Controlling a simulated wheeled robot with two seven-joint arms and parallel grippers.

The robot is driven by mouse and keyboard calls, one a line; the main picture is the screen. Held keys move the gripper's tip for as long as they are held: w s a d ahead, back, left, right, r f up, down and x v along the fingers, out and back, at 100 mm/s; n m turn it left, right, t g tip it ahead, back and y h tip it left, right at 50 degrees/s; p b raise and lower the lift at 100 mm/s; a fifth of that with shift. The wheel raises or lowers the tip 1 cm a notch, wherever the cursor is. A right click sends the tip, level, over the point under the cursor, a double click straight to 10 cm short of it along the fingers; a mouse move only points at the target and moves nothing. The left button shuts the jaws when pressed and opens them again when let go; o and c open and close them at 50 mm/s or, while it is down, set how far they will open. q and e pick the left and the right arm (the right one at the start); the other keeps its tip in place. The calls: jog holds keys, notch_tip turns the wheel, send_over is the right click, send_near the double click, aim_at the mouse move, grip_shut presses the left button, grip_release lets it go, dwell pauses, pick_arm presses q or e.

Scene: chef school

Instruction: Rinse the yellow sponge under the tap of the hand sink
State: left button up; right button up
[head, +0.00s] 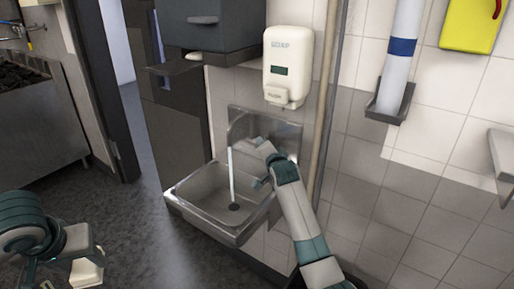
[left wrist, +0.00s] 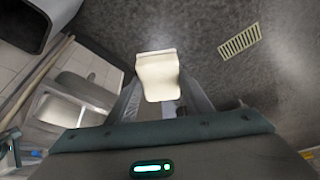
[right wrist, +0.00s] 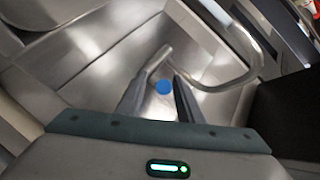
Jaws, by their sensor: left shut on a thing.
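The yellow sponge (head: 86,272), pale cream-yellow here, is in my left gripper (head: 72,262), low at the left of the head view and well away from the sink. In the left wrist view the sponge (left wrist: 158,75) sits between the fingers. The steel hand sink (head: 190,207) is on the wall. A white water stream (head: 232,178) falls from its tap towards the drain. My right gripper (head: 262,165) is at the tap. In the right wrist view its fingers are apart, with a blue-marked tap part (right wrist: 163,87) between them, beside the curved spout (right wrist: 250,65).
A soap dispenser (head: 289,66) hangs above the sink, and a dark cabinet (head: 207,24) is up to its left. A pole (head: 326,105) stands right of the sink. Dark floor (head: 130,210) lies clear between my left gripper and the sink.

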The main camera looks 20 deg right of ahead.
jog(key=shift+s, duration=0.15)
